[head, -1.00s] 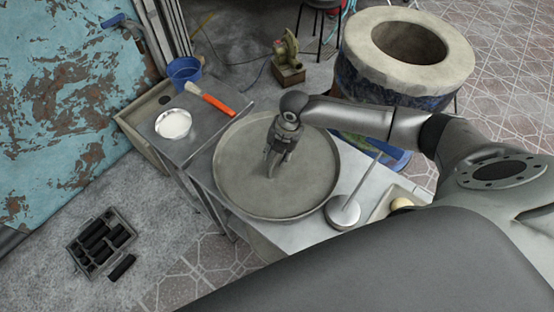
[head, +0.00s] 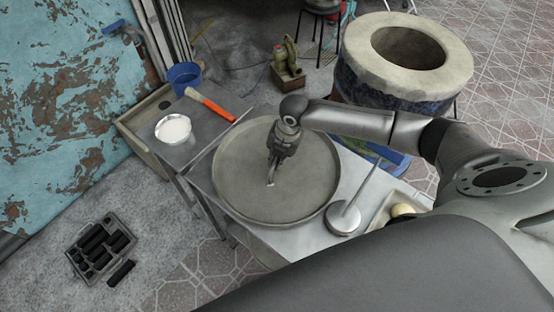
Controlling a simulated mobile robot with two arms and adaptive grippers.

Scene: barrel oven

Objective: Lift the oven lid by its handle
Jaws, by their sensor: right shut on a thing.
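The oven lid (head: 235,182) is a wide, round, grey disc with a raised rim. It lies flat on the metal table. My right gripper (head: 271,178) points down at the middle of the lid and is shut on its handle. The handle is small and mostly hidden by the fingers. The barrel oven (head: 365,60) stands behind on the right, with a thick pale rim and an open round mouth. My left gripper is not in view.
A metal disc with an upright rod (head: 343,218) stands right of the lid. A crate of dark briquettes (head: 98,243) lies on the floor.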

